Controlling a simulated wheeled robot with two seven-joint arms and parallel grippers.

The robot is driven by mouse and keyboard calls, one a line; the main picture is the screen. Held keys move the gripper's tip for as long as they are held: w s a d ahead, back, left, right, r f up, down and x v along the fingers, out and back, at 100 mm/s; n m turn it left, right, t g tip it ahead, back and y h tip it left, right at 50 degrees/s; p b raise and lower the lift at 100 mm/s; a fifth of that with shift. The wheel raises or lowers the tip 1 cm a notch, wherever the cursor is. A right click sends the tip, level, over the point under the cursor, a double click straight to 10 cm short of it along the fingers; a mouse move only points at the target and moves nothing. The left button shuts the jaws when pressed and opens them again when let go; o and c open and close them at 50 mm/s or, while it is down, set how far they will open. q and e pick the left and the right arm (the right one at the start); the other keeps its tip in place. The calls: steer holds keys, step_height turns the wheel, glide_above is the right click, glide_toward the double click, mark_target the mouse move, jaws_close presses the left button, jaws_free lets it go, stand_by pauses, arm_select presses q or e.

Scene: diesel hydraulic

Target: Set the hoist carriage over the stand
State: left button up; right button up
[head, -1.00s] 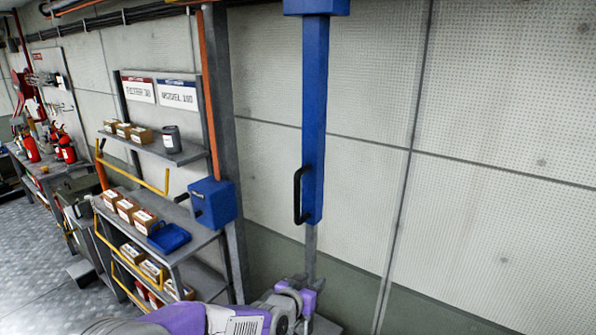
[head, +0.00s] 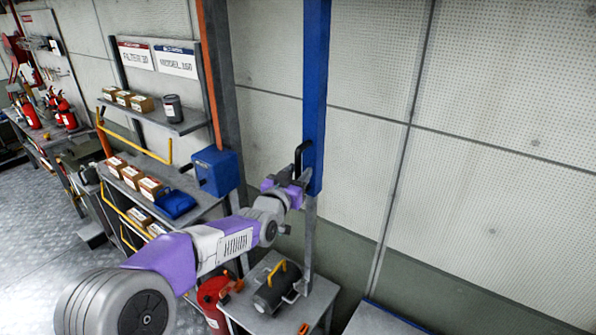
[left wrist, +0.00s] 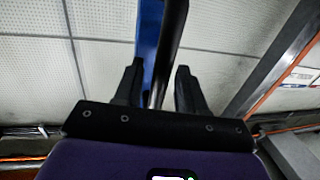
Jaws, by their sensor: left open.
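The hoist carriage is a blue vertical beam (head: 316,90) with a black handle (head: 299,158) on its left side. A grey post (head: 308,235) runs down from its lower end. My left gripper (head: 297,186) is at the lower part of the handle, beside the beam. In the left wrist view the gripper (left wrist: 158,88) is open, with the dark handle (left wrist: 170,35) between or just beyond its fingers and the blue beam (left wrist: 149,45) behind. I cannot tell contact. A grey stand (head: 318,297) below carries a dark cylinder (head: 276,287) with a yellow handle. My right gripper is not in view.
A shelf rack on the left holds cartons (head: 132,177), a dark can (head: 173,107) and a blue box (head: 215,171). A red canister (head: 212,299) stands left of the stand. A blue-edged surface (head: 375,320) lies at lower right. The wall to the right is bare.

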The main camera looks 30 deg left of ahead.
arm_select(q)
steer(key=shift+w, duration=0.25)
jaws_close()
